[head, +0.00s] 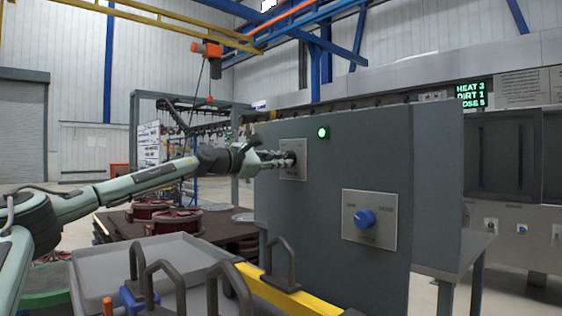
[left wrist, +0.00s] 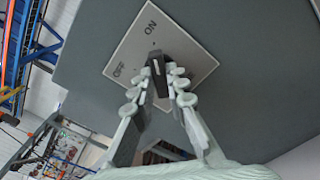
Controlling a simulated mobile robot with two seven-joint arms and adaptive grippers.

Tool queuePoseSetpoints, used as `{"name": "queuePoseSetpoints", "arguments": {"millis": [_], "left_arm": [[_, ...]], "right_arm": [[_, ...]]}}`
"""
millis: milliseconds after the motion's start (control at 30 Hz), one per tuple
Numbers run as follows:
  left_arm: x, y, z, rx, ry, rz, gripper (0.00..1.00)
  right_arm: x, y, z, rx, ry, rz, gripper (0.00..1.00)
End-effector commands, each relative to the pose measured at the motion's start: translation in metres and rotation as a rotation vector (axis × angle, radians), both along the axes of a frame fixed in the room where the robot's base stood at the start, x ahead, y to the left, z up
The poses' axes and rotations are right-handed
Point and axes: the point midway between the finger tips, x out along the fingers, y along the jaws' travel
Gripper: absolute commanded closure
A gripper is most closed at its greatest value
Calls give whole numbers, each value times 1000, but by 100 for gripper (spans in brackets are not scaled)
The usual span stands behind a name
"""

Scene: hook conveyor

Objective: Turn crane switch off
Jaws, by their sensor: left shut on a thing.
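The crane switch is a dark knob (left wrist: 158,66) with a white mark, on a metal plate (left wrist: 190,48) lettered ON and OFF. The knob's upper end points roughly toward the ON label in the left wrist view. In the head view the plate (head: 297,173) is on the left part of a grey cabinet front (head: 345,160). My left gripper (head: 287,159) is at this plate and hides most of the knob there. In the left wrist view the gripper's two fingers (left wrist: 168,84) are shut on the knob, one on each side.
A green lamp (head: 323,133) glows above the plate. A blue knob (head: 365,218) on another plate is lower right. A grey tray (head: 180,250) and dark hooks on a yellow bar (head: 300,300) stand in front of the cabinet. An orange hoist (head: 207,49) hangs at the back.

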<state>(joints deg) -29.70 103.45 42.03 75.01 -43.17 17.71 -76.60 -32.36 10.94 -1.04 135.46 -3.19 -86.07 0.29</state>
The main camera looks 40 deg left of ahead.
Motion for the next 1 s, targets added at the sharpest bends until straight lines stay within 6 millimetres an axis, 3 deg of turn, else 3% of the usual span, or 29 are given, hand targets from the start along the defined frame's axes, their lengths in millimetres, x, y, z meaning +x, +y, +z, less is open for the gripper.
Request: {"name": "queuePoseSetpoints", "arguments": {"millis": [267, 667, 1000], "left_arm": [[0, 0, 1, -93, 6, 0, 100], [0, 0, 2, -433, 35, 0, 100], [0, 0, 2, -757, 63, 0, 100]], "right_arm": [[-1, 0, 1, -1, 3, -1, 8], [-1, 0, 9, -3, -8, -1, 8], [0, -1, -11, 5, 13, 2, 8]]}}
